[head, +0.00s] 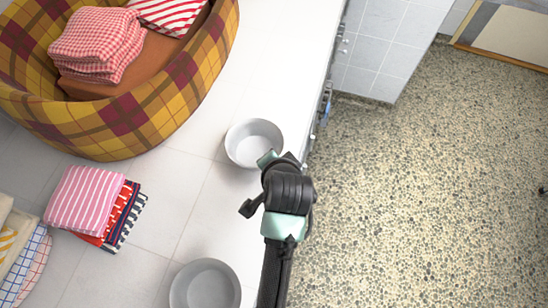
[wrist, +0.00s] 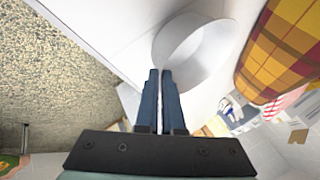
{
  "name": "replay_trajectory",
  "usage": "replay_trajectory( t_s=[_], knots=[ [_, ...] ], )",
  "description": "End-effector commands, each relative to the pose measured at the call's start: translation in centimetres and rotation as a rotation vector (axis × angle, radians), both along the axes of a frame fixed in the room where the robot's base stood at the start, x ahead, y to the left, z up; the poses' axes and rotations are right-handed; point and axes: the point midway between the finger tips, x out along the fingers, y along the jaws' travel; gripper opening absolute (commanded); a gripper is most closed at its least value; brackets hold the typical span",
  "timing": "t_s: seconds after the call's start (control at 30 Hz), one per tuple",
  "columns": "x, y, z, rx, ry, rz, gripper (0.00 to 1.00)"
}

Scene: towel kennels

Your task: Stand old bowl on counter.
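A light grey round bowl (head: 254,142) is at the right side of the white counter (head: 185,190), mouth up, close to the counter's edge. My gripper (head: 268,160) is at its near right rim. In the wrist view the two dark fingers (wrist: 161,85) are close together, with their tips at the wall of the bowl (wrist: 198,50); they look shut on its rim. I cannot tell whether the bowl touches the counter or hangs just above it. A second, darker grey bowl (head: 205,285) stands on the counter at the bottom of the head view, apart from my gripper.
A yellow and maroon plaid pet bed (head: 130,120) with folded checked and striped towels fills the upper left. A pink striped towel stack (head: 85,200) lies left, with more cloths at the far left edge. Counter between the towels and bowls is clear. Speckled floor (head: 430,190) lies right.

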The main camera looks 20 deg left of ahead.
Motion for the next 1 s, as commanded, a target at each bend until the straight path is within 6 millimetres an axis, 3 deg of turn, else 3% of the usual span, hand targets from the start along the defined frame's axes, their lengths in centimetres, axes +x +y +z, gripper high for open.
replay_trajectory(
  t_s=[0.27, 0.3, 0.4, 0.47, 0.8, 1.0],
  knots=[
    [0.0, 0.0, -0.7, -0.001, -0.002, 0.000, 0.00],
    [0.0, 0.0, -0.8, -0.001, 0.000, 0.001, 0.10],
    [0.0, 0.0, -0.8, -0.001, -0.001, 0.000, 0.28],
    [0.0, 0.0, -0.7, -0.001, -0.001, 0.000, 0.35],
    [-0.1, -0.1, -0.5, -0.001, -0.002, -0.001, 0.35],
    [-1.4, -0.8, 1.4, 0.000, -0.003, -0.002, 0.35]
  ],
)
